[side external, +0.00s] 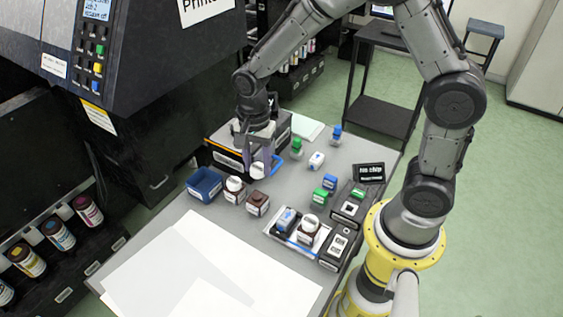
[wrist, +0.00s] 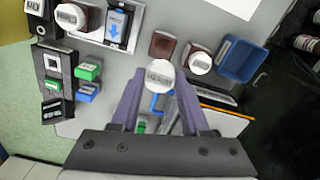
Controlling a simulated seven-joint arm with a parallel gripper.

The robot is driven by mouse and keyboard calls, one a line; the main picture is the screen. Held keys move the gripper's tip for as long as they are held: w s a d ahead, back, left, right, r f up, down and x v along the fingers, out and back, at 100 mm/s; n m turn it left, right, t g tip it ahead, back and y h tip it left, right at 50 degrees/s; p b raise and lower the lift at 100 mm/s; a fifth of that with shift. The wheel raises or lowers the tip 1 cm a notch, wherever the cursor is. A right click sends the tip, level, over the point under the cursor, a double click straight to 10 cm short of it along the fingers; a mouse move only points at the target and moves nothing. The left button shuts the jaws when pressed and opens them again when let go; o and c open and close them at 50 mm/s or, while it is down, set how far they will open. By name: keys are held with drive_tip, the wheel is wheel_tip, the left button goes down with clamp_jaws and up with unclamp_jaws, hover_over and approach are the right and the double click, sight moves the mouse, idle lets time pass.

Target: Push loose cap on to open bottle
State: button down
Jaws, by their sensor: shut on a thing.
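A round white cap (wrist: 159,75) with a printed label is between the tips of my gripper (wrist: 159,82) in the wrist view, and the two purple fingers are shut on it.
A white-capped bottle (side external: 234,188) stands left of the open one, beside a blue bin (side external: 205,192). A tray (side external: 277,235) holds a blue item and another white-capped bottle (side external: 308,226). Green and blue items and dark boxes (side external: 347,210) stand right. White sheets (side external: 190,265) cover the front.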

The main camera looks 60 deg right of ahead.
sight(257, 196)
drive_tip(key=shift+a+f, duration=0.25)
drive_tip(key=shift+a, duration=0.35)
drive_tip(key=shift+f, duration=3.05)
drive_tip(key=shift+f, duration=0.2)
unclamp_jaws()
drive_tip(key=shift+r, duration=0.15)
drive_tip(key=shift+r, duration=3.4)
